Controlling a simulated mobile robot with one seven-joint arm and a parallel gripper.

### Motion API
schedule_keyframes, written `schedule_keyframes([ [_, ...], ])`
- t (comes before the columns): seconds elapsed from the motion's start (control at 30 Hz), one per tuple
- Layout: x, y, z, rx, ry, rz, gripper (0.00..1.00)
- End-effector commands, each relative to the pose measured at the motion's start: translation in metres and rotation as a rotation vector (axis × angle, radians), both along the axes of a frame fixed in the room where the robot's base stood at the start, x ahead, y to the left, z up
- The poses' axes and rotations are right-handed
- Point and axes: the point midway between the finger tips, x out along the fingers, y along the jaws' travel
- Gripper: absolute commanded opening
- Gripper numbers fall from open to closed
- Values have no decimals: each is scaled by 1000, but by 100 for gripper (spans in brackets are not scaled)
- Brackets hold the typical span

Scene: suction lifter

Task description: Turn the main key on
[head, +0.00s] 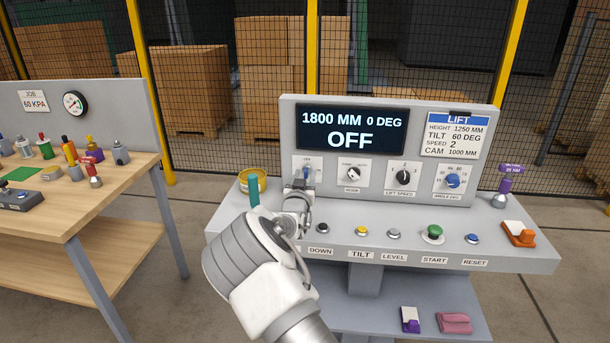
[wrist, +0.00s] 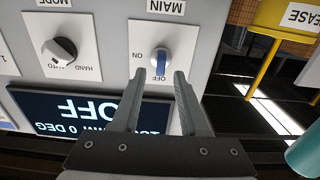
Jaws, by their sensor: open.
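The main key is a switch with a blue handle (wrist: 161,64) on a white plate marked MAIN, ON and OFF. Its handle lines up with the OFF mark in the wrist view, where the picture is upside down. It also shows small in the head view (head: 306,173), partly behind my gripper. My gripper (wrist: 160,74) is open and empty, with one fingertip on each side of the handle's near end in the picture. I cannot tell whether the fingers touch it. In the head view my gripper (head: 299,188) is in front of the console's left end.
The console display (head: 352,130) reads 1800 MM, 0 DEG and OFF. The mode switch (head: 353,174) is right of the key, and several buttons line the shelf below. A yellow container (head: 252,176) and a teal cylinder (head: 254,191) stand close on the left.

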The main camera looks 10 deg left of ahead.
Motion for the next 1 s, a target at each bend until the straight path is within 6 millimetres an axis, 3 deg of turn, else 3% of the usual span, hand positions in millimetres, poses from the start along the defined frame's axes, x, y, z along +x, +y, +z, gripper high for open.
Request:
schedule_keyframes([
  [0.47, 11, -1, 0, -1, 0, 1, 44],
  [0.73, 10, 0, 0, -1, 0, 1, 0],
  [1.0, 10, -1, 0, -1, 0, 0, 0],
])
